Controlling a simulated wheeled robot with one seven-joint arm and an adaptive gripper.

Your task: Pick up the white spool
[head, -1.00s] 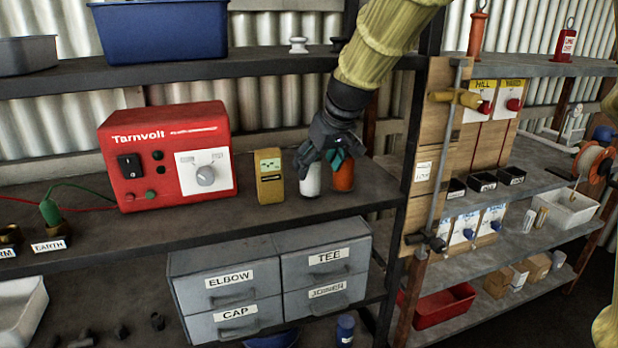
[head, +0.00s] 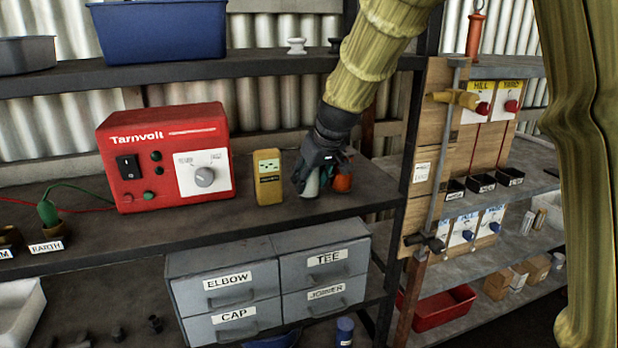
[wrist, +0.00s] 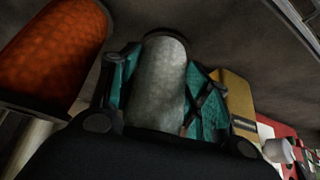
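The white spool (head: 312,184), a pale cylinder, stands on the middle shelf, largely covered by my gripper in the head view. My gripper (head: 313,178) reaches down over it from above. In the wrist view the spool (wrist: 160,85) lies between the two teal finger pads, which sit close against both its sides; my gripper (wrist: 160,90) looks shut on it. I see no clear lift off the shelf.
An orange spool (head: 343,180) stands close on the right, also large in the wrist view (wrist: 55,50). A yellow meter (head: 268,177) and the red Tarnvolt box (head: 165,155) are on the left. A shelf post (head: 405,200) rises to the right. A white knob-shaped piece (head: 297,46) is on the upper shelf.

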